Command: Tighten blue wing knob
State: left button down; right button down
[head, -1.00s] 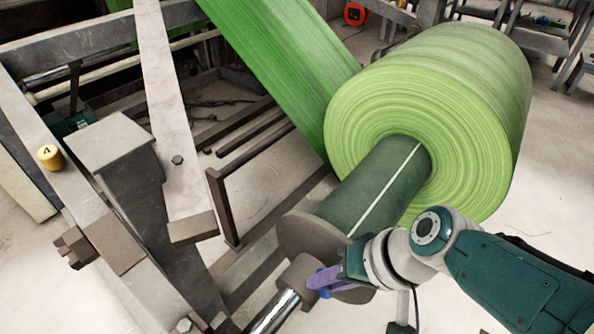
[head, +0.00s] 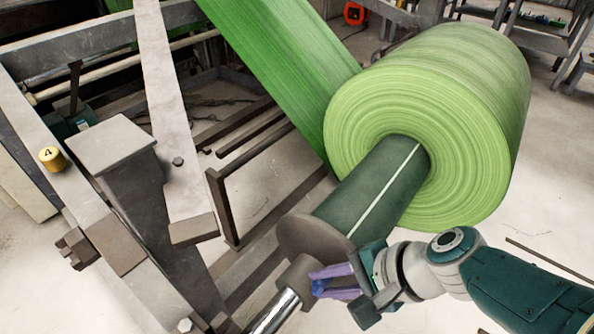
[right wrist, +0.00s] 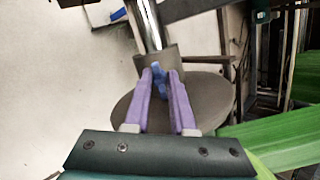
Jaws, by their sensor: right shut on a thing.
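The blue wing knob (right wrist: 159,76) sits on the side of the grey collar at the end of the roll's shaft. In the head view a small part of the knob (head: 319,286) shows between the purple fingers. My right gripper (head: 322,282) comes in from the right at the collar. In the right wrist view my right gripper (right wrist: 160,84) has its two purple fingers on either side of the knob, shut on it. My left gripper is not in view.
A large green roll (head: 430,120) sits on the dark green core (head: 375,185), with a round flange (head: 305,238) beside the collar (head: 297,275). The bright shaft (head: 272,314) runs to the lower left. Grey frame beams (head: 165,110) stand at left.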

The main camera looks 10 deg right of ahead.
jog(key=m, duration=0.3)
jog(key=shift+s+m, duration=0.1)
jog(key=shift+m, duration=0.3)
jog(key=m+t, duration=0.1)
jog(key=m, duration=0.2)
jog(key=shift+m+p, duration=0.35)
jog(key=shift+m, duration=0.05)
jog(key=m, duration=0.4)
jog(key=shift+t, duration=0.4)
jog(key=shift+m+h+p, duration=0.4)
jog(key=shift+m, duration=1.3)
jog(key=c, duration=0.8)
grip_release()
jog(key=shift+o, duration=0.2)
